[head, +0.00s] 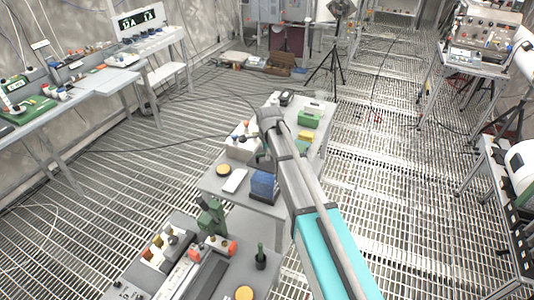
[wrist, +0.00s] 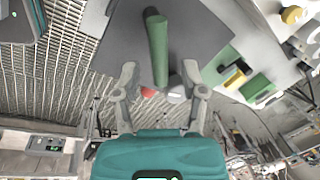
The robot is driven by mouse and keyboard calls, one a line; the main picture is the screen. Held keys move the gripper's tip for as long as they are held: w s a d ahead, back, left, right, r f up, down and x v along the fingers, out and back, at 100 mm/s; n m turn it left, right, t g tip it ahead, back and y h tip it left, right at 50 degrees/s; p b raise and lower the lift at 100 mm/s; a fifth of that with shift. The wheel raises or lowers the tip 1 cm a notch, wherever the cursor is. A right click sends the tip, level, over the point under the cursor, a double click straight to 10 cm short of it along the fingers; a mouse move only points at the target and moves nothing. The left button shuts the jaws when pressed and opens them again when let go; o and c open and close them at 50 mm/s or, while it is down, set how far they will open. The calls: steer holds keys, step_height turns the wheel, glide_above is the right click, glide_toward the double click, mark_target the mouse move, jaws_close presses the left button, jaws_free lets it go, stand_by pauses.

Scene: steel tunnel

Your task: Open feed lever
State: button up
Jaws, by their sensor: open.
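In the wrist view, a green rod-shaped handle (wrist: 158,45), which looks like the feed lever, stands out in front of a dark grey panel. My gripper (wrist: 158,68) is open, with one finger on each side of the rod. I see gaps between rod and fingers; contact or depth cannot be told. A red knob (wrist: 148,92) and a pale round knob (wrist: 177,95) show between the fingers, beyond the rod. In the head view my gripper cannot be made out; a dark green upright part (head: 213,216) stands on the front bench, and I cannot tell if it is the same lever.
In the wrist view, a green block with a yellow bar (wrist: 236,76) lies right of the gripper. In the head view, a blue box (head: 264,186) and a green box (head: 308,119) sit on the middle table. A tripod (head: 335,60) stands behind.

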jaws_close()
steer(key=shift+w+n, duration=0.15)
steer(key=shift+n, duration=0.15)
steer(key=n, duration=0.1)
steer(key=w+n, duration=0.1)
steer(key=n, duration=0.1)
steer(key=n+y, duration=0.1)
steer(key=n, duration=0.1)
steer(key=shift+w+a, duration=0.2)
steer(key=shift+a, duration=0.2)
steer(key=n, duration=0.3)
steer(key=a+n+g, duration=0.1)
steer(key=shift+w+a+n, duration=0.1)
steer(key=shift+w+n, duration=0.3)
jaws_free()
